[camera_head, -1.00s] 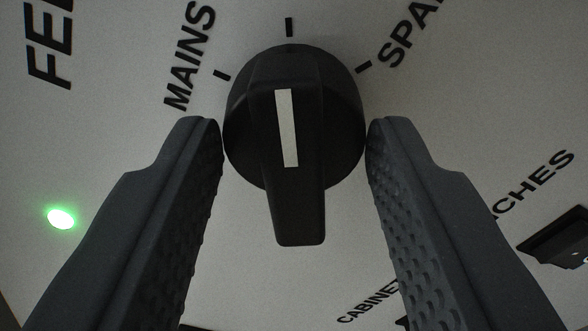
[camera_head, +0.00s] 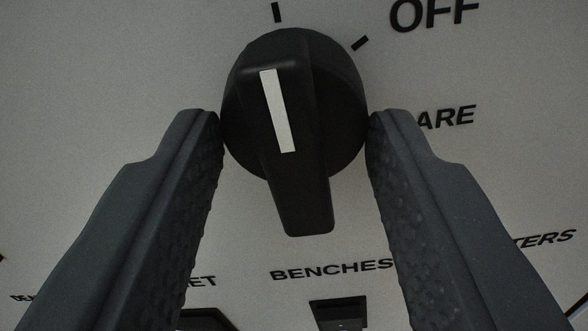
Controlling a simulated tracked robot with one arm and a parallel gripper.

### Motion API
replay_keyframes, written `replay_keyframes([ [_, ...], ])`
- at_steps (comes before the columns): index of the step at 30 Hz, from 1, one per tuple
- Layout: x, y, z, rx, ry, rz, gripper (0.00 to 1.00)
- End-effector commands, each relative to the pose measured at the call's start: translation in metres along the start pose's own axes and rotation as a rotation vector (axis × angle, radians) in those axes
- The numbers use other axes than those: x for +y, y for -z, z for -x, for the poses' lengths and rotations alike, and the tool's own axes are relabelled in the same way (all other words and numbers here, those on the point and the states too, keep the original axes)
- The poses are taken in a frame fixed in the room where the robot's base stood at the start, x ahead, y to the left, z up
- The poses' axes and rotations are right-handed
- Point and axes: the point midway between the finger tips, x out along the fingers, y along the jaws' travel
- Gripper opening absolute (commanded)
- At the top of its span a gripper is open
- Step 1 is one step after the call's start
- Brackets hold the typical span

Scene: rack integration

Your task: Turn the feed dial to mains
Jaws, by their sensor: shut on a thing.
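The feed dial (camera_head: 318,110), a round black knob with a raised grip bar and a white pointer line, fills the upper middle of the view. My gripper (camera_head: 295,115) is shut on it, one finger on each side of its round body. The white line (camera_head: 277,110) points up and slightly left, near the top tick mark (camera_head: 277,12). The OFF label (camera_head: 435,14) and its tick (camera_head: 360,43) are at the upper right. The SPARE label (camera_head: 447,117) is partly hidden behind the right finger. The MAINS label is out of view.
Below the dial the pale panel carries a BENCHES label (camera_head: 332,270) above a dark switch (camera_head: 340,313). Another dark part (camera_head: 207,320) shows at the bottom left, and a label ending in TERS (camera_head: 545,239) at the right. The panel's upper left is bare.

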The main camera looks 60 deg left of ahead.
Motion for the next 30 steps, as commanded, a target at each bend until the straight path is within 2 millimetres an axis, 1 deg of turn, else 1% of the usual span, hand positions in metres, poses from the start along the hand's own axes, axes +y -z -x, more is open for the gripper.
replay_keyframes([
  [1,-0.0003,-0.0060,-0.0044,-0.010,0.002,0.033,0.17],
  [6,0.0002,-0.0035,-0.0029,-0.005,0.000,0.125,0.18],
  [12,-0.0006,-0.0027,-0.0025,-0.006,0.002,0.188,0.18],
  [29,-0.0018,-0.0002,-0.0017,-0.001,0.003,0.213,0.18],
  [30,-0.0017,-0.0002,-0.0017,-0.001,0.003,0.213,0.52],
])
